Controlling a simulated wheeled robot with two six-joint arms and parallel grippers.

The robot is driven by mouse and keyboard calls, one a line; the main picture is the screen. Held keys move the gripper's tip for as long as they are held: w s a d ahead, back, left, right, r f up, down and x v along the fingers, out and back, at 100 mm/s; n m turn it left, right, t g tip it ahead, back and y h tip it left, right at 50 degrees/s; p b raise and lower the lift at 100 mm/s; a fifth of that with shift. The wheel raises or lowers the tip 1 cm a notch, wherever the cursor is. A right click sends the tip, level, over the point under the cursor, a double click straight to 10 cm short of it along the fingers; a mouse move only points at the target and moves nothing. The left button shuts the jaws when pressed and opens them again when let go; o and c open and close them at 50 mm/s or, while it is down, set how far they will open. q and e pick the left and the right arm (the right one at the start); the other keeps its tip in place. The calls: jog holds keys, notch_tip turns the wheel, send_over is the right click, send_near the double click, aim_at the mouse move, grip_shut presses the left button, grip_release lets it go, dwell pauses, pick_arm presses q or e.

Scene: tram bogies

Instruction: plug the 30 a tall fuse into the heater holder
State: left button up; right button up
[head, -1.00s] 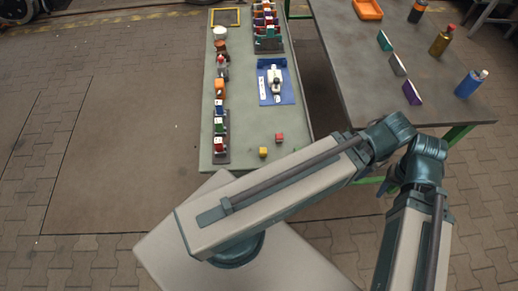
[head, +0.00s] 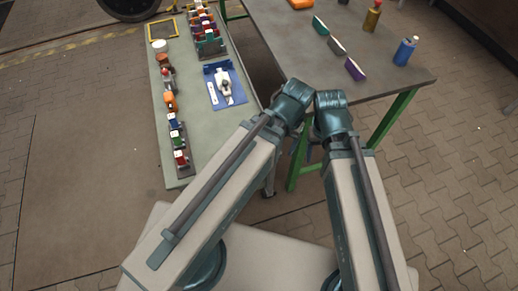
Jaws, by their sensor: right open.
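Several small coloured fuse-like blocks stand in a dark rack (head: 211,48) at the far end of the left bench. Three more, blue (head: 175,121), green (head: 177,140) and red (head: 181,160), stand in dark bases along its left edge. Labels are too small to read, so I cannot tell which is the 30 A tall fuse or which is the heater holder.
A blue tray (head: 238,97) with a white device (head: 224,84) lies on the left bench (head: 200,125). A yellow frame (head: 161,30) lies at its far end. The right table (head: 300,55) holds coloured blocks, a blue bottle (head: 404,52) and an amber bottle (head: 372,17). Floor is open at left.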

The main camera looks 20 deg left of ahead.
pick_arm(q)
jog(key=w+a+f+n+b, duration=0.5)
jog(key=w+f+n+b, duration=0.2)
jog(key=n, duration=0.7)
jog(key=w+a+f+n+h+b, duration=0.1)
jog(key=w+a+f+n+b, duration=0.4)
jog(key=n, duration=0.8)
jog(key=shift+w+f+n+b, duration=0.4)
jog(key=shift+w+f+b, duration=0.55)
jog(key=shift+f, duration=0.35)
jog(key=shift+a, duration=0.1)
notch_tip(320, 180, down, 9)
jog(key=b, duration=0.8)
jog(key=shift+r, duration=0.15)
jog(key=shift+b, duration=0.3)
notch_tip(320, 180, down, 5)
jog(key=b, duration=0.5)
